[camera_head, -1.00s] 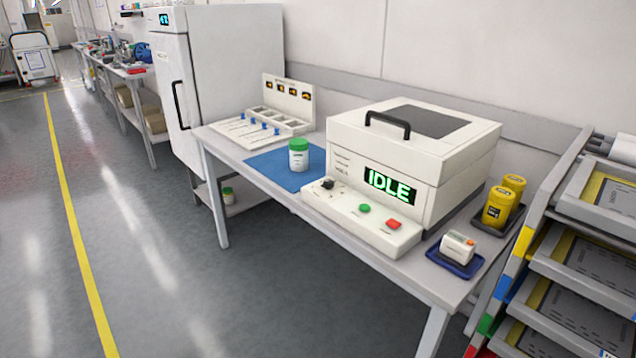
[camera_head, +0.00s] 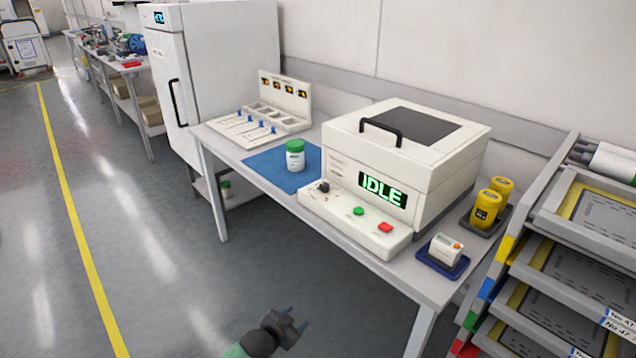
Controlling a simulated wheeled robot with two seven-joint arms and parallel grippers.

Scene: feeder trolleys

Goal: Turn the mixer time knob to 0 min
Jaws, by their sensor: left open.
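The mixer (camera_head: 430,160) is a white box with a dark lid panel and a black handle, standing on the bench. Its green display (camera_head: 382,190) reads IDLE. The black time knob (camera_head: 323,186) sits at the left end of the mixer's front control ledge. A green button (camera_head: 359,211) and a red button (camera_head: 385,227) are to its right. The knob's exact setting is too small to read. My left gripper (camera_head: 292,326) is at the bottom of the view, open and empty, in front of and below the bench, well apart from the knob. My right gripper is not in view.
A white jar with a green lid (camera_head: 295,155) stands on a blue mat (camera_head: 262,166) left of the mixer. A small white device (camera_head: 446,250) and yellow containers (camera_head: 486,208) stand to its right. A tray rack (camera_head: 515,255) borders the bench. The floor in front is clear.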

